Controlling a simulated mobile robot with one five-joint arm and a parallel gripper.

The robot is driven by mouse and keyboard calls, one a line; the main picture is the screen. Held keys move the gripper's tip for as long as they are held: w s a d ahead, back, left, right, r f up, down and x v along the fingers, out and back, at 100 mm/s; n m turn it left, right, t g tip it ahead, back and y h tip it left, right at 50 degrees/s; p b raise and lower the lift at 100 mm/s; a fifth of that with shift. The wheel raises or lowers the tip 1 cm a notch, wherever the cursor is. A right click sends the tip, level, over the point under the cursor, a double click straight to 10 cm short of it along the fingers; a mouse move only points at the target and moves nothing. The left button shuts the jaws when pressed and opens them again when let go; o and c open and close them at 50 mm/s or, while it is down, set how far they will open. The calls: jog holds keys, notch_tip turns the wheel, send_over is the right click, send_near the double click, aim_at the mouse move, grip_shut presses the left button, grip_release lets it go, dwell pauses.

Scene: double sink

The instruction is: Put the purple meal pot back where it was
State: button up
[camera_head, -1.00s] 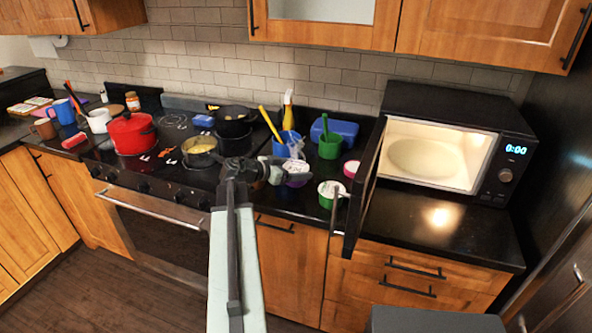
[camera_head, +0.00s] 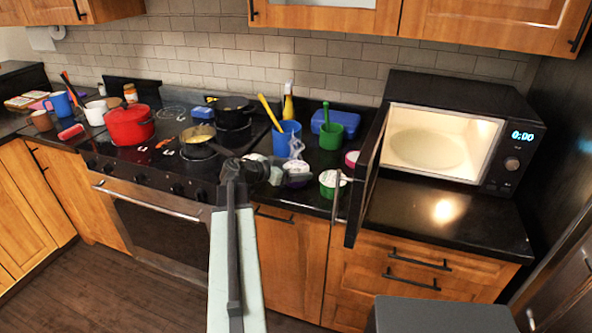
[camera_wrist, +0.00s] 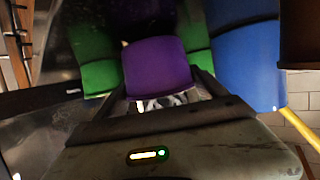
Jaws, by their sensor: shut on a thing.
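The purple meal pot (camera_head: 298,182) is at the front of the counter between the stove and the open microwave door, with something whitish at its top. In the wrist view its purple side (camera_wrist: 158,66) fills the space between my fingers. My gripper (camera_head: 276,173) reaches it from the left and is shut on it. The fingers partly hide the pot, and I cannot tell whether its base touches the counter.
A green-and-white pot (camera_head: 330,184) stands to the right, near the open microwave door (camera_head: 364,185). A blue cup (camera_head: 287,138) and a green cup (camera_head: 330,138) stand behind. Pans (camera_head: 199,141) and a red pot (camera_head: 129,125) sit on the stove. Counter before the microwave (camera_head: 440,215) is clear.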

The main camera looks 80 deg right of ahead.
jog(key=shift+f+b, duration=0.3)
jog(key=shift+f, duration=0.1)
jog(key=o, duration=1.9)
